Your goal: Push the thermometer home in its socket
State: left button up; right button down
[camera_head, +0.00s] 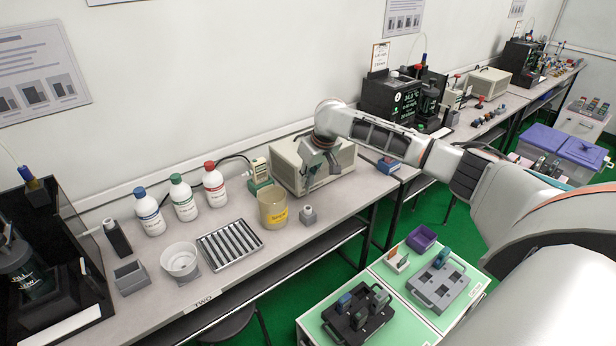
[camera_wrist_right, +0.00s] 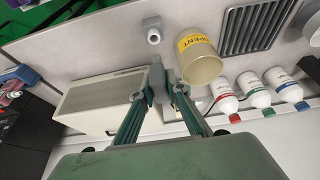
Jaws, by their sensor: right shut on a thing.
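My right gripper (camera_wrist_right: 167,88) has its green fingers drawn together at the tips, shut on a narrow grey piece (camera_wrist_right: 157,72) that I take to be the thermometer. Its details are too small to read. In the head view my right gripper (camera_head: 320,168) hangs in front of the beige box, and what it holds cannot be made out. A small grey block with a pale round top (camera_head: 308,214), possibly the socket, stands on the bench right of the yellow-labelled beaker. It also shows in the wrist view (camera_wrist_right: 153,30), apart from the held piece. My left gripper is out of view.
The beige box (camera_head: 290,166) stands behind the gripper. The yellow-labelled beaker (camera_head: 272,207) is close on the left. A slotted grey tray (camera_head: 229,245) and capped bottles (camera_head: 184,199) stand further left. A green-and-white device (camera_head: 258,170) stands behind the beaker. The bench front is mostly clear there.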

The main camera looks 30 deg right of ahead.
aim_at(308, 188)
jog(key=shift+w+d, duration=0.1)
jog(key=shift+d, duration=0.1)
jog(key=shift+f, duration=0.1)
jog(key=shift+f, duration=2.25)
jog(key=shift+f, duration=1.8)
jog(key=c, duration=1.9)
grip_release()
jog(key=v, duration=1.2)
jog(key=shift+a, duration=0.15)
